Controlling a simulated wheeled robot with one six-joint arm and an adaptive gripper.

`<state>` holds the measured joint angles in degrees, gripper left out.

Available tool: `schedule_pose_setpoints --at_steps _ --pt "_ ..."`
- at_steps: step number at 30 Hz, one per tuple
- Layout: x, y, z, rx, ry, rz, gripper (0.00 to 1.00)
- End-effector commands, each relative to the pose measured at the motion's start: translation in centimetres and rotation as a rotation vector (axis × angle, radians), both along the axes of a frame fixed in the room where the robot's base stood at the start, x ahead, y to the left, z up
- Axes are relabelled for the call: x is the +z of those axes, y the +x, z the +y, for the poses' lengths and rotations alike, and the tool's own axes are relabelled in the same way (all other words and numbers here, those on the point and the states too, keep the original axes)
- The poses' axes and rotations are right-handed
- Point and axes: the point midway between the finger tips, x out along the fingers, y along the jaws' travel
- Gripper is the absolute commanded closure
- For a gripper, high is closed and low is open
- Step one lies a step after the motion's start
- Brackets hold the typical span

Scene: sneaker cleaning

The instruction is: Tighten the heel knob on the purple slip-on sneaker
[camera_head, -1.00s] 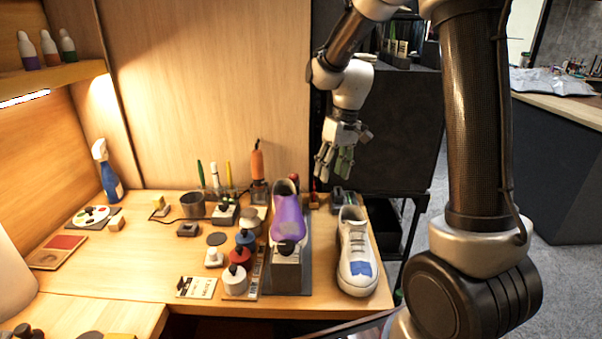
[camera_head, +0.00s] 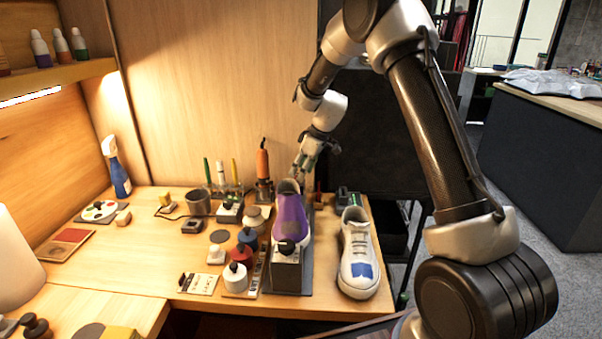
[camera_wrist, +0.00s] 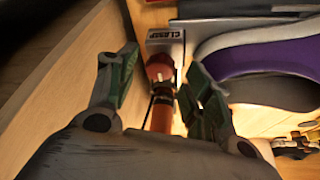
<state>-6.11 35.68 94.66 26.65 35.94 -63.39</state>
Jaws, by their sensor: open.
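The purple slip-on sneaker (camera_head: 290,222) sits on a dark stand with a grey block and black knob (camera_head: 286,247) at the near end. In the wrist view its purple side (camera_wrist: 265,60) lies to the right. A red knob (camera_wrist: 159,66) sits beside a light plate marked "CLAMP" (camera_wrist: 166,35), at the sneaker's heel end. My gripper (camera_head: 303,170) is at the far end of the sneaker. In the wrist view my gripper (camera_wrist: 162,68) is open, its green-padded fingers on either side of the red knob. I cannot tell whether they touch it. The knob is hidden in the head view.
A white sneaker (camera_head: 358,255) stands to the right. An upright orange-handled tool (camera_head: 263,165) is left of my gripper, near the back wall. Bottles (camera_head: 240,255) and a metal cup (camera_head: 198,203) stand to the left.

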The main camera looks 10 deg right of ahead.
Motion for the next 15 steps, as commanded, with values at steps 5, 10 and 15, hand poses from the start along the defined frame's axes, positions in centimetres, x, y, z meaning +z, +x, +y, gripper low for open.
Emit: schedule_pose_setpoints --at_steps 5,10,15 --pt "-1.37 0.39 0.43 0.0 0.0 0.0 0.49" --pt "-1.54 0.43 0.47 -0.001 0.0 0.0 0.49" --pt "-1.52 0.42 0.47 -0.001 0.0 0.0 0.62"
